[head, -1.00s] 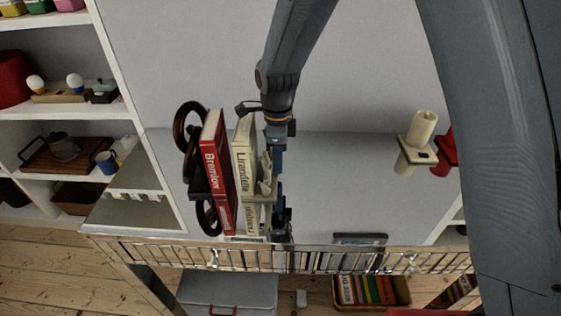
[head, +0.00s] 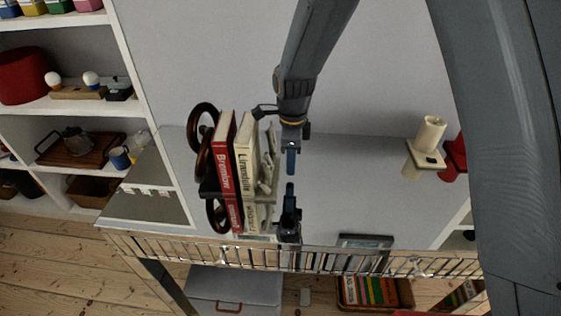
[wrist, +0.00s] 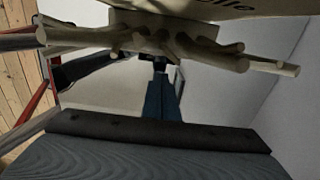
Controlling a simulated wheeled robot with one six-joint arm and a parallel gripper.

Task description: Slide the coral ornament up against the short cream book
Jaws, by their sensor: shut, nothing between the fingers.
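The coral ornament (head: 267,172), pale and branching, stands right beside the cream book (head: 245,160) marked Lirandelle, on its right side. Whether they touch is hard to tell. In the wrist view the coral's branches (wrist: 190,47) spread across the top, with the cream book (wrist: 235,7) directly behind.
A red book (head: 224,165) stands left of the cream one, against a dark ringed bookend (head: 203,125). A cream candle on a holder (head: 428,140) and a red object (head: 456,155) stand far right. A metal rail (head: 330,260) edges the front. The surface between gripper and candle is clear.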

